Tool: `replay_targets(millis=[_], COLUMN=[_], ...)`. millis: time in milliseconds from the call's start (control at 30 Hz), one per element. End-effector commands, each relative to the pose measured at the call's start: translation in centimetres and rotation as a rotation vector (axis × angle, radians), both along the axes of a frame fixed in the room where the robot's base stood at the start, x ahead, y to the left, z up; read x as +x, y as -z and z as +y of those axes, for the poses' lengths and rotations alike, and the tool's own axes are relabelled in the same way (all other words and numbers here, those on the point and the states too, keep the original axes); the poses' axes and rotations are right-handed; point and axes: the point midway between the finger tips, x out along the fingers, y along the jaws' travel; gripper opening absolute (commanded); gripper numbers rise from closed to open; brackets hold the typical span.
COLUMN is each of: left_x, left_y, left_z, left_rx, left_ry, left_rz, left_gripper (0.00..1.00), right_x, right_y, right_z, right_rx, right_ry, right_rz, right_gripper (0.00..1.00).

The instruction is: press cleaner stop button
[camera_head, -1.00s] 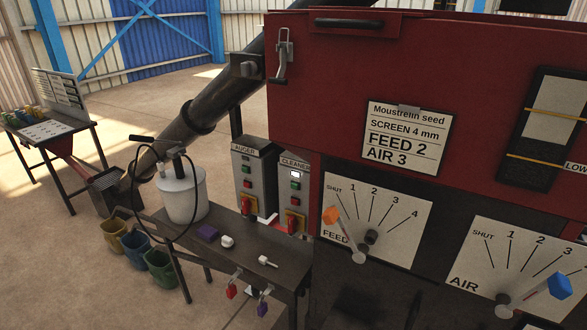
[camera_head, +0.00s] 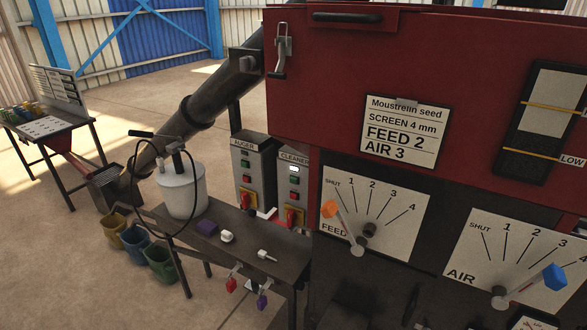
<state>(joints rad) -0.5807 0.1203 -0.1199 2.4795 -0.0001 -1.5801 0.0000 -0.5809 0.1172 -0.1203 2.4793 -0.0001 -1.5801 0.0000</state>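The cleaner control box (camera_head: 293,188) is a grey box labelled CLEANER, fixed beside the red machine. It has a small lit display (camera_head: 294,169), a green button (camera_head: 294,181), a red button (camera_head: 293,195) below it, and a red rotary switch on a yellow plate (camera_head: 291,216) near its bottom. The red button looks like the stop, but its lettering is too small to read. The similar auger box (camera_head: 246,165) stands to its left. Neither of my grippers is in view, so I cannot see whether they are open or shut.
Feed (camera_head: 357,251) and air (camera_head: 499,303) levers project on the right. Buckets (camera_head: 162,264) stand left on open floor.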

Motion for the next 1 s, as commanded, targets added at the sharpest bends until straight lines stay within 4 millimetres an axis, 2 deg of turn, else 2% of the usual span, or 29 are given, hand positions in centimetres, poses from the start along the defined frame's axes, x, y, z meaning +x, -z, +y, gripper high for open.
replay_targets(millis=[500,933,1000], left_x=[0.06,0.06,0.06], left_y=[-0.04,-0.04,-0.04], left_z=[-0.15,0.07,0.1], left_rx=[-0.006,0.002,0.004], left_ry=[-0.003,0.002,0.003], left_rz=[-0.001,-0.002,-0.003], left_gripper=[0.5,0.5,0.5], right_x=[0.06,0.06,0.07], right_y=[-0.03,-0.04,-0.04], right_z=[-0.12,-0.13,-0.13], right_rx=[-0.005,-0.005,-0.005], right_ry=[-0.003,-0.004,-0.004], right_rz=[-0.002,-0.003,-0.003], right_gripper=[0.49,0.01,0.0])
